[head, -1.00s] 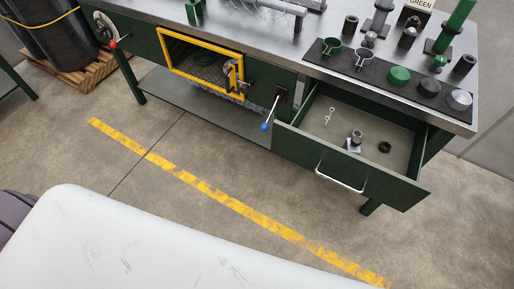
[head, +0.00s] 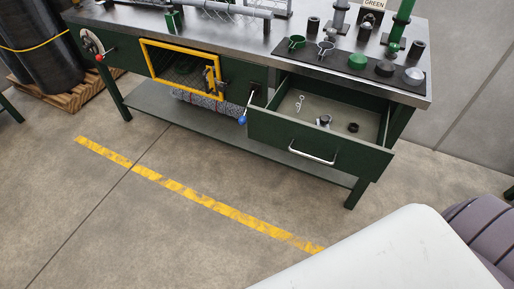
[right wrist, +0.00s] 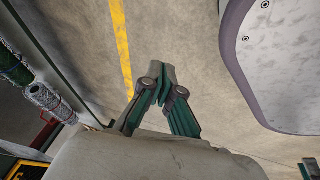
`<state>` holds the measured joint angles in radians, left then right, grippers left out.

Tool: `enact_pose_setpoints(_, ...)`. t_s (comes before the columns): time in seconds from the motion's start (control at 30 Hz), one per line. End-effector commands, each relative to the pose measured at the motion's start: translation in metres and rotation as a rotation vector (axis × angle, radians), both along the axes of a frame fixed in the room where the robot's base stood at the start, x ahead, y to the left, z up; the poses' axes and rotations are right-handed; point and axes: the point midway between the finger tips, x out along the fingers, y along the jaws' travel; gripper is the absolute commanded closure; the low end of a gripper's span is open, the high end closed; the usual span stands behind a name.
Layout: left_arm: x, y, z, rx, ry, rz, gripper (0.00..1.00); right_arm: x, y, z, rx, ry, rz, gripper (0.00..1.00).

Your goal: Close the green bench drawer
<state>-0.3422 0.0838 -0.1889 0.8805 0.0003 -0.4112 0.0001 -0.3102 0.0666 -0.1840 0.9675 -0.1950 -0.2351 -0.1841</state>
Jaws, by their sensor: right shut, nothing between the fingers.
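The green bench drawer (head: 320,142) is pulled open at the right end of the workbench in the head view. Its silver bar handle (head: 312,154) is on the front panel. A hook-like pin, a metal fitting and a dark nut (head: 353,127) lie inside it. My right gripper (right wrist: 165,75) shows in the right wrist view, shut and empty above the concrete floor. Neither gripper shows in the head view, and my left gripper is in no view.
The bench top (head: 229,31) carries pipes, clamps and a dark mat with several parts. A yellow floor line (head: 200,197) crosses clear concrete in front.

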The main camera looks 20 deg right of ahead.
Motion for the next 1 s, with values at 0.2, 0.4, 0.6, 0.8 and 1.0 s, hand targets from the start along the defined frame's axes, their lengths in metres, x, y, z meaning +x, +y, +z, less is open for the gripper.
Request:
enact_pose_setpoints(0.2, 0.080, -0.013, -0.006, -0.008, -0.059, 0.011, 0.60, 0.191, 0.018, 0.122, -0.329, -0.555, 0.362, 1.00)
enact_pose_setpoints(0.4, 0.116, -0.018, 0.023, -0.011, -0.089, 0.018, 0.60, 0.246, 0.008, 0.271, -0.718, -0.886, 0.478, 1.00)
enact_pose_setpoints(0.6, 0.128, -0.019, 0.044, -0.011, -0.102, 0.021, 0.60, 0.248, -0.002, 0.349, -0.934, -1.005, 0.484, 1.00)
enact_pose_setpoints(0.8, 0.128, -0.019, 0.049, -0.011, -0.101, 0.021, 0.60, 0.265, -0.004, 0.362, -0.964, -1.022, 0.484, 1.00)
enact_pose_setpoints(1.0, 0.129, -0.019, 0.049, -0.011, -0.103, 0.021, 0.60, 0.306, -0.007, 0.363, -0.962, -1.022, 0.484, 1.00)
